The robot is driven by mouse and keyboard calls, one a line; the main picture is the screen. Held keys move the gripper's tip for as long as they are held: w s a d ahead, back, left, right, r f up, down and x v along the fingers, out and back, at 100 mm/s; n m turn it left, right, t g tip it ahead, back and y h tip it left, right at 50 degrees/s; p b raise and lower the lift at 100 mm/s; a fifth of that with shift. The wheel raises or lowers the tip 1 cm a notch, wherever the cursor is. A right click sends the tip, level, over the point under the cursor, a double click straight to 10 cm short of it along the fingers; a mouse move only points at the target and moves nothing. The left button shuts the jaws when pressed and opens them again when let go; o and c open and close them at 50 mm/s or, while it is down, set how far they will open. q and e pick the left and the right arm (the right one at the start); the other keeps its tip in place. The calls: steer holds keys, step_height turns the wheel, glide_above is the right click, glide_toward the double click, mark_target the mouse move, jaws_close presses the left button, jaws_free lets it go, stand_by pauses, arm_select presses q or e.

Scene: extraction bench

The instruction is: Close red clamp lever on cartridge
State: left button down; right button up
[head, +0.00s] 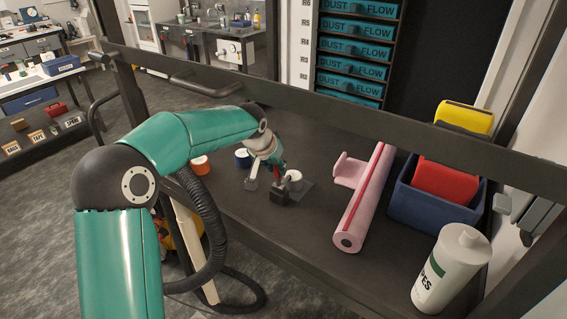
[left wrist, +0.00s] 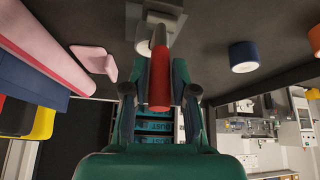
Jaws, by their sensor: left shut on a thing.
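The red clamp lever (left wrist: 160,78) lies between the two fingers of my left gripper (left wrist: 160,92) in the left wrist view, and the gripper is shut on it. In the head view a small red part of the lever (head: 278,169) shows beside my left gripper (head: 267,182), which points down at the bench. The white cartridge (head: 294,178) stands right beside the gripper, on a dark plate. In the left wrist view a pale cylinder (left wrist: 143,46) touches the lever's far end. The clamp is partly hidden by the gripper. My right gripper is not in view.
A pink roll holder with a red stripe (head: 364,200) lies to the right. Blue (head: 243,158) and orange (head: 200,166) containers stand left of the cartridge. A dark rail (head: 330,107) crosses the view.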

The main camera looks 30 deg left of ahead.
arm_select(q)
steer(key=shift+w+r, duration=0.1)
steer(key=shift+w, duration=0.05)
steer(key=c, duration=0.9)
jaws_free()
steer(key=shift+w, duration=0.1)
steer(key=shift+s, duration=0.2)
steer(key=shift+r, duration=0.3)
steer(key=s, duration=0.4)
steer(key=s+d+r, duration=0.1)
steer(key=s, duration=0.8)
steer(key=shift+s+d+r, duration=0.1)
steer(key=shift+d+r, duration=0.25)
